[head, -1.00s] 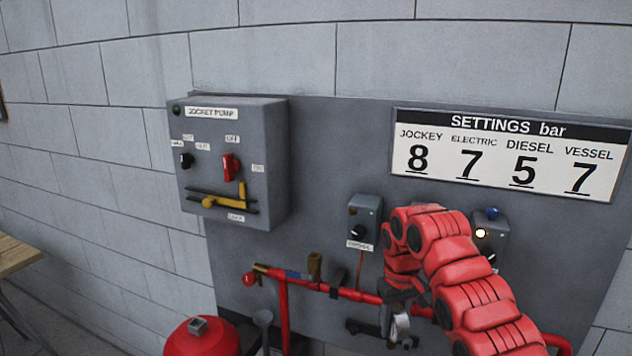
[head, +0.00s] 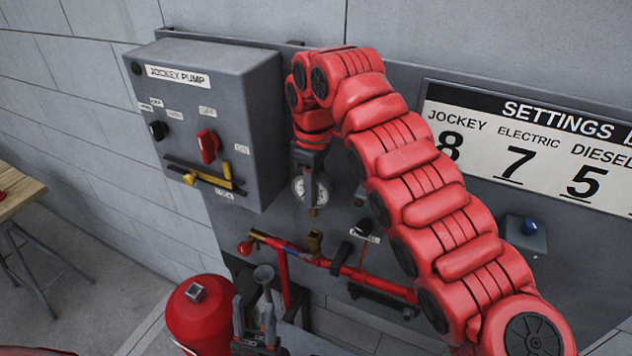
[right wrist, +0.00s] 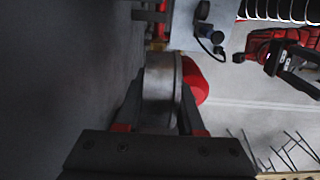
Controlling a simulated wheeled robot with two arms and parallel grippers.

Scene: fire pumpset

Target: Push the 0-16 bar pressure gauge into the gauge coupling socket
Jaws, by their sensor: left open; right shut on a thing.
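The pressure gauge (head: 299,190) has a pale round dial and a short brass stem pointing down. My right gripper (head: 309,172) is shut on it and holds it in the air in front of the panel. In the right wrist view the gauge (right wrist: 161,92) shows edge-on between the fingers. A brass fitting (head: 315,241), apparently the gauge coupling socket, stands on the red pipe just below the gauge, with a gap between them. My left gripper (head: 254,325) is low beside the red vessel; in the right wrist view it appears open (right wrist: 300,75).
The grey jockey pump box (head: 225,125) is close left of the gauge. The red pipe (head: 345,268) runs below. A grey funnel (head: 264,275) and red vessel (head: 205,315) stand lower left. The settings board (head: 540,150) hangs at right.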

